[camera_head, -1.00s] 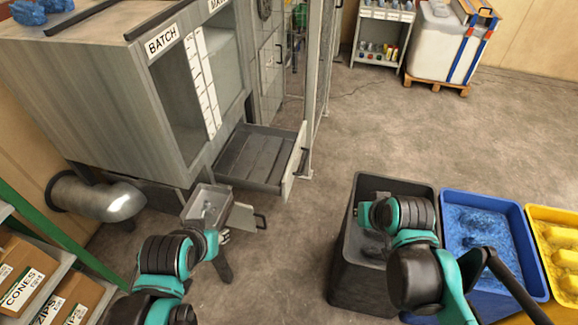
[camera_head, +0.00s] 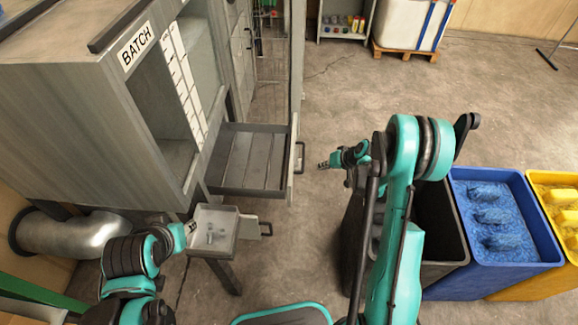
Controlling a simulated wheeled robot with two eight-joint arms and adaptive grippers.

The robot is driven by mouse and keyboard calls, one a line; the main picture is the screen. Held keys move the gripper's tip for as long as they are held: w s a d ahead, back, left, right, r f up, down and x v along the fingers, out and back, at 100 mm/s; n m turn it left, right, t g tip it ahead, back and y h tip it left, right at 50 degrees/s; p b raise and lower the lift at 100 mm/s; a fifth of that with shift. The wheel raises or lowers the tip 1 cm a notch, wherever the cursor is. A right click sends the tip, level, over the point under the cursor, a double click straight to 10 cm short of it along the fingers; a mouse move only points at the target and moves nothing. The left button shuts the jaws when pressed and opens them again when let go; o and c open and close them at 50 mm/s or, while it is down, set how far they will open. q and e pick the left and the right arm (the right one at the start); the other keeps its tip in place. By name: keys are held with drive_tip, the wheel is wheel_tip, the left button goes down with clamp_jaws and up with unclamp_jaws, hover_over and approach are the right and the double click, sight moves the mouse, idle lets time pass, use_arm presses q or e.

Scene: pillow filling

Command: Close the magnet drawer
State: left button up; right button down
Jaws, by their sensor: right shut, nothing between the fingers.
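The magnet drawer is likely the large grey drawer (camera_head: 228,187) with long bars on its floor. It is pulled out from the grey BATCH machine (camera_head: 70,110), and a dark handle (camera_head: 300,157) is on its front panel. My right gripper (camera_head: 324,165) is shut and empty, just right of that handle, with a small gap in the picture. My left gripper (camera_head: 191,229) is at the left edge of a small grey tray (camera_head: 229,240); its fingers are too small to read, and contact is unclear.
The small tray holds a few metal bits and has a handle (camera_head: 267,229) on its right. A black bin (camera_head: 437,215), a blue bin (camera_head: 510,262) and a yellow bin (camera_head: 560,180) stand at right. A silver duct (camera_head: 75,235) is at left. The floor beyond the drawer is clear.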

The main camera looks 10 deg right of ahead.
drive_tip(key=w+a+f+b, duration=0.5)
drive_tip(key=w+a+f, duration=0.1)
drive_tip(key=a+f, duration=0.1)
drive_tip(key=shift+w+a+f, duration=0.15)
drive_tip(key=shift+f, duration=0.7)
drive_tip(key=w+a, duration=0.3)
drive_tip(key=a, duration=0.8)
drive_tip(key=w+a, duration=0.3)
drive_tip(key=a, duration=0.8)
drive_tip(key=w+a, duration=0.3)
drive_tip(key=a, duration=0.9)
drive_tip(key=shift+w, duration=0.3)
drive_tip(key=shift+r, duration=0.1)
